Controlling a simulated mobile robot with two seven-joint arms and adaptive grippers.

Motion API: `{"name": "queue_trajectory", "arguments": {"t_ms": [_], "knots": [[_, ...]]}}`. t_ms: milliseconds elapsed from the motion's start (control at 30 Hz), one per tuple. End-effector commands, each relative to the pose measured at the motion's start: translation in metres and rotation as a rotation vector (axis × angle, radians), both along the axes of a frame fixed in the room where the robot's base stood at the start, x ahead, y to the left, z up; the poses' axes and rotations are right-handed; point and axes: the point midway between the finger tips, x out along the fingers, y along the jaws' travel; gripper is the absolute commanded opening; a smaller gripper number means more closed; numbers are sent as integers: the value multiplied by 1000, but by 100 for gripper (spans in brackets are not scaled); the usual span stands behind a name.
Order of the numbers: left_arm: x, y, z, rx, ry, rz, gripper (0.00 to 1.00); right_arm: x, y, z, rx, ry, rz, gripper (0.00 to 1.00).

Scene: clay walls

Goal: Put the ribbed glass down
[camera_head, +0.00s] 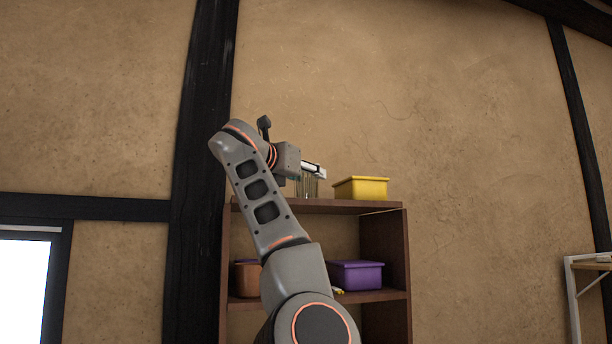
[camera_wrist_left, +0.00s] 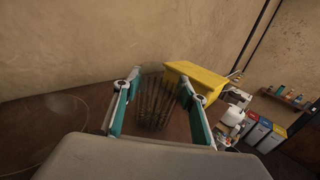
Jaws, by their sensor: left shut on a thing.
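The ribbed glass (camera_wrist_left: 156,103) is clear and upright between the fingers of my left gripper (camera_wrist_left: 158,115) in the left wrist view. The gripper is shut on it. In the head view the glass (camera_head: 308,186) shows partly behind my left gripper (camera_head: 312,172), at the top board of the brown shelf (camera_head: 345,206). I cannot tell whether the base of the glass touches the board. My right gripper is not in view.
A yellow bin (camera_head: 361,189) stands on the top board just right of the glass, and close to the right finger in the wrist view (camera_wrist_left: 205,80). A purple bin (camera_head: 356,275) and a brown bin (camera_head: 246,279) stand on the lower board. The top board left of the glass looks clear.

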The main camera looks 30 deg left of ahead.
Motion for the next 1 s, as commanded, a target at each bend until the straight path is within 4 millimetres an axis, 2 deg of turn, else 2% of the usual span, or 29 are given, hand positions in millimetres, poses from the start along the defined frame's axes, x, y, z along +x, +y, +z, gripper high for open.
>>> {"name": "queue_trajectory", "arguments": {"t_ms": [233, 267, 333, 733, 867, 1000], "knots": [[0, 0, -5, 0, -1, 0, 12, 0, 0, -6, 0, 1, 0, 40], [0, 0, -5, 0, -1, 0, 44, 0, 0, -5, 0, 1, 0, 40], [0, 0, -4, 0, -1, 0, 61, 0, 0, -5, 0, 0, 0, 40], [0, 0, -2, 0, 0, 0, 61, 0, 0, -2, 1, -3, -1, 40], [-1, 1, 11, 1, -1, 1, 61, 0, 0, -2, 0, -3, 0, 40], [-1, 1, 33, 2, -1, -1, 61, 1, 0, -2, 0, -3, 0, 40]]}}
